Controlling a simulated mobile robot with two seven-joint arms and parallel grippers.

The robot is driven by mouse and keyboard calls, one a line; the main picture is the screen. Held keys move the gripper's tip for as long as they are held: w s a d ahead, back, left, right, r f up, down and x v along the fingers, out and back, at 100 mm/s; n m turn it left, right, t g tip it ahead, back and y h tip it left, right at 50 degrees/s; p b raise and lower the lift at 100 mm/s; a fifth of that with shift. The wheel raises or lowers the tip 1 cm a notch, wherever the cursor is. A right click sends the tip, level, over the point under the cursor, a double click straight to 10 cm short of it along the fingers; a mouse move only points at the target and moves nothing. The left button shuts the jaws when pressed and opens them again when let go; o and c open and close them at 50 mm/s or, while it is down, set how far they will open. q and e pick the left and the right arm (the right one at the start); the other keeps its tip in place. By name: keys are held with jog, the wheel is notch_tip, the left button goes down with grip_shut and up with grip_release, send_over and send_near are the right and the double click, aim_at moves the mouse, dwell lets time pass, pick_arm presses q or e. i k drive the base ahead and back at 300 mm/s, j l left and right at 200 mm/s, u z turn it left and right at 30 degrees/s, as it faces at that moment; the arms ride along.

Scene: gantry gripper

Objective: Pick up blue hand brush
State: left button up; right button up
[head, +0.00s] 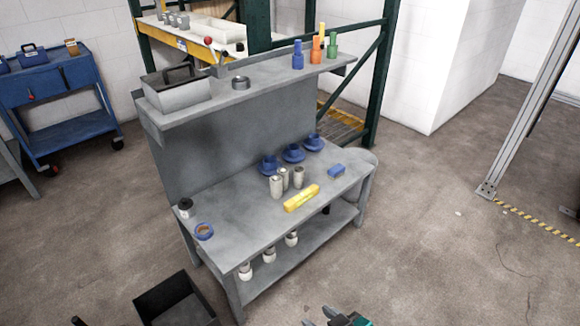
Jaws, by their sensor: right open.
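My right gripper (336,317) shows at the bottom edge, open and empty, in front of the bench and well apart from the blue item. Its lower part is cut off by the frame. A dark sliver at the bottom left may be part of my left gripper (79,321); its jaws cannot be made out.
Blue round parts (293,153) stand behind. A shelf (215,98) overhangs the bench's back. A black bin (175,302) sits on the floor.

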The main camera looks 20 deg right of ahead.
aim_at(335, 173)
jog(key=i+l+u, duration=0.15)
jog(key=l+u, duration=0.2)
jog(key=i+l+u, duration=0.1)
jog(key=l+u, duration=0.2)
jog(key=l, duration=0.2)
jog(key=i+l+u, duration=0.2)
jog(key=l, duration=0.25)
jog(key=l+u, duration=0.2)
jog(key=l, duration=0.2)
jog(key=l+u, duration=0.15)
jog(key=l, duration=1.75)
